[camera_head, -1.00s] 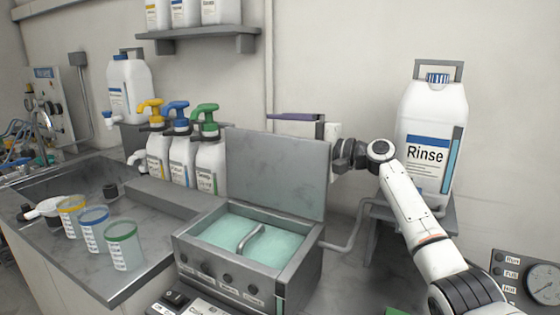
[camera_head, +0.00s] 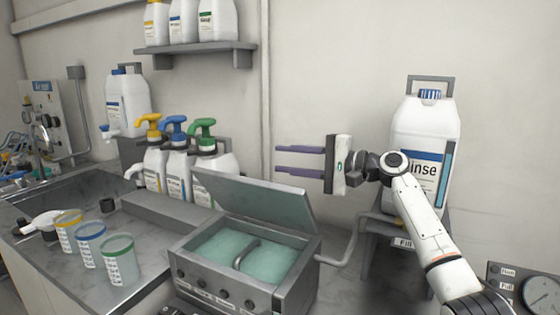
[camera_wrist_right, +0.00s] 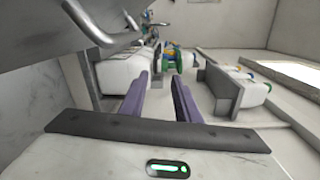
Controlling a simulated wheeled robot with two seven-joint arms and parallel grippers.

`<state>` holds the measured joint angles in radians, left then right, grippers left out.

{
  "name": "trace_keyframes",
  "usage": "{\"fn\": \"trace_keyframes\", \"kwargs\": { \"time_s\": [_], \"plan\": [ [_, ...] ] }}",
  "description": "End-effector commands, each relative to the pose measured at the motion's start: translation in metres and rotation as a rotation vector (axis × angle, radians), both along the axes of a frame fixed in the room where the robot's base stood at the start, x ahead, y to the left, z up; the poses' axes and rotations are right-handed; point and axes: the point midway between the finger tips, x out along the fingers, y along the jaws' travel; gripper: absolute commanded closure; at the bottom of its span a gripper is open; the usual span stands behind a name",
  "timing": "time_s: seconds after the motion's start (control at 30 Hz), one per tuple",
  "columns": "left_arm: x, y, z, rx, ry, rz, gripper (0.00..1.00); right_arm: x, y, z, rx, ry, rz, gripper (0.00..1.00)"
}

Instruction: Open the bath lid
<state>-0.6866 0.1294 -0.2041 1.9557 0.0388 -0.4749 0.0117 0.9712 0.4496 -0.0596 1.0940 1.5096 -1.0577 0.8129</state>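The bath (camera_head: 222,291) is a grey metal box with greenish liquid inside. Its flat grey lid (camera_head: 262,200) is partly raised, leaning forward over the back of the bath, and the liquid shows below it. A curved silver bar (camera_head: 245,254) shows over the liquid. My right gripper (camera_head: 277,159) is open and empty, with two purple fingers pointing left. It hangs above and behind the lid, apart from it. The fingers also show spread in the right wrist view (camera_wrist_right: 160,85), with a grey panel at upper left. My left gripper is not in view.
Pump bottles (camera_head: 178,172) stand left of the lid. A large Rinse jug (camera_head: 422,140) stands on a stand close to my right arm. Several cups (camera_head: 118,260) are on the counter at left. A shelf (camera_head: 200,50) with jugs is above. The wall behind the gripper is bare.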

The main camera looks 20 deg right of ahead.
Motion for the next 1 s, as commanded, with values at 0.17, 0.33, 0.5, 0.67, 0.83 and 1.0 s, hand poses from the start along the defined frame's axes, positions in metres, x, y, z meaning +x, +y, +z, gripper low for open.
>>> {"fn": "trace_keyframes", "kwargs": {
  "time_s": [0.17,0.33,0.5,0.67,0.83,1.0],
  "plan": [
    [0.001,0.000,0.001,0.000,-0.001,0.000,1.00,-0.010,-0.009,-0.003,0.000,0.005,0.002,0.70],
    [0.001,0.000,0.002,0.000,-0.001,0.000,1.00,-0.018,-0.016,-0.005,-0.002,0.007,0.003,0.70],
    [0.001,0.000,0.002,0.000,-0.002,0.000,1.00,-0.027,-0.024,-0.006,-0.003,0.009,0.002,0.70],
    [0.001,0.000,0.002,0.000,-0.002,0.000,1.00,-0.035,-0.031,-0.007,-0.002,0.010,0.003,0.70],
    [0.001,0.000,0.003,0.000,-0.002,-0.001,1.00,-0.044,-0.039,-0.007,-0.003,0.010,0.003,0.70],
    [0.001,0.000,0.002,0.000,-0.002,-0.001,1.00,-0.053,-0.047,-0.007,-0.003,0.010,0.003,0.70]
  ]
}}
